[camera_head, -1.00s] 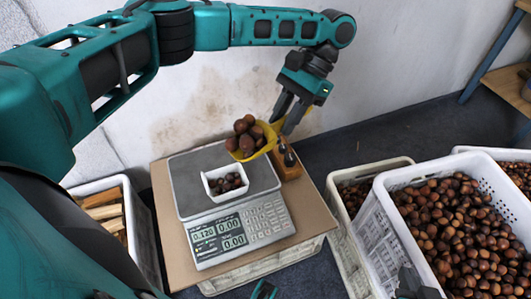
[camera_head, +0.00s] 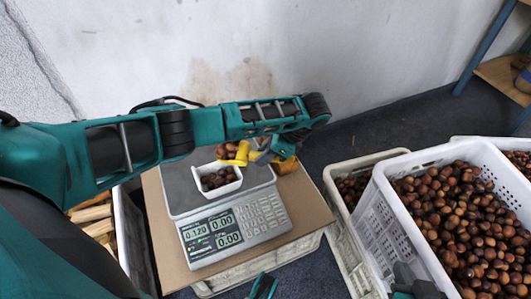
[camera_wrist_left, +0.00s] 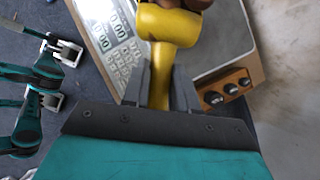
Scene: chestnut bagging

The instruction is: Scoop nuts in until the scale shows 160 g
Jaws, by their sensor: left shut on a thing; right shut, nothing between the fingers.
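Brown nuts (camera_head: 226,150) lie in the scoop, close behind the white tray (camera_head: 203,190). The tray sits on the scale (camera_head: 183,195) and holds several nuts. The scale's display (camera_head: 210,233) reads 0.120 on its first line. My right gripper (camera_head: 411,286) is shut and empty at the bottom edge, partly cut off.
A large white crate (camera_head: 388,205) full of nuts stands at the right, with further crates beside it. A crate of wood pieces (camera_head: 128,225) is at the left. The wall (camera_head: 350,50) is behind.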

